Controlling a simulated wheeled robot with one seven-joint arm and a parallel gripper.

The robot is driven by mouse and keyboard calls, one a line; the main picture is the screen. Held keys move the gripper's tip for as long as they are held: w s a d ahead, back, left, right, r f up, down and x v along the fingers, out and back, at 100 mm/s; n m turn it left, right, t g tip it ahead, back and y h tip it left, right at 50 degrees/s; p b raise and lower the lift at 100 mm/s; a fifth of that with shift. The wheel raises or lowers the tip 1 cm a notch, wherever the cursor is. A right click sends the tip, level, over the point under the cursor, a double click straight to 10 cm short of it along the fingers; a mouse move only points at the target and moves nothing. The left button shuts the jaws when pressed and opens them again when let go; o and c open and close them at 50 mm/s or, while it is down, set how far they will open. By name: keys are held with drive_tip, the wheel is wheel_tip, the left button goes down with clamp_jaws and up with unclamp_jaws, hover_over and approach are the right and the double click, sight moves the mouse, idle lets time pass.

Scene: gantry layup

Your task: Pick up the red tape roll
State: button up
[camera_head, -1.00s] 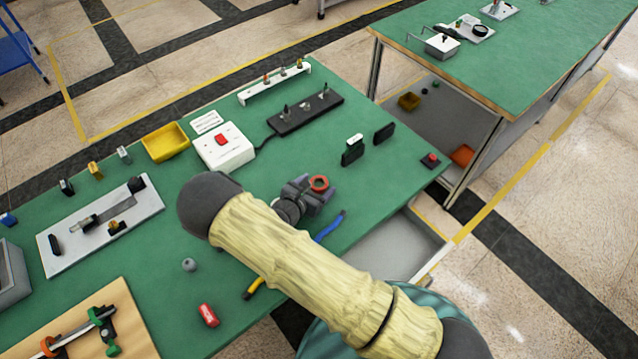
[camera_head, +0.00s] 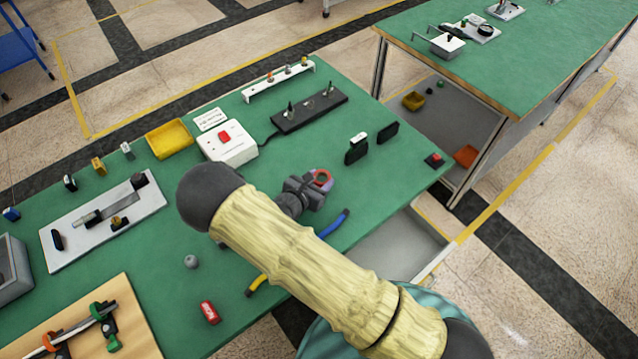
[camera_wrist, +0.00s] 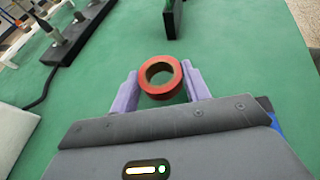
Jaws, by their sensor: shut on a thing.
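The red tape roll (camera_wrist: 160,93) is a red ring with a brown inner core. In the wrist view it sits between the two purple fingers of my gripper (camera_wrist: 160,88), which press on its left and right sides. In the head view the red tape roll (camera_head: 322,174) shows at the tip of my gripper (camera_head: 318,182), partly covered by it. My gripper is shut on the roll, over the right part of the green bench (camera_head: 215,265). I cannot tell whether the roll touches the bench top.
Blue-handled pliers (camera_head: 335,222) lie partly under my arm. Two dark upright blocks (camera_head: 387,132) stand behind my gripper, with a black strip (camera_head: 308,112) to their left. A white box with a red switch (camera_head: 228,145) stands farther left.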

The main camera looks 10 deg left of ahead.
wheel_tip(320, 180, up, 8)
drive_tip(key=shift+b, duration=0.45)
drive_tip(key=shift+f, duration=0.1)
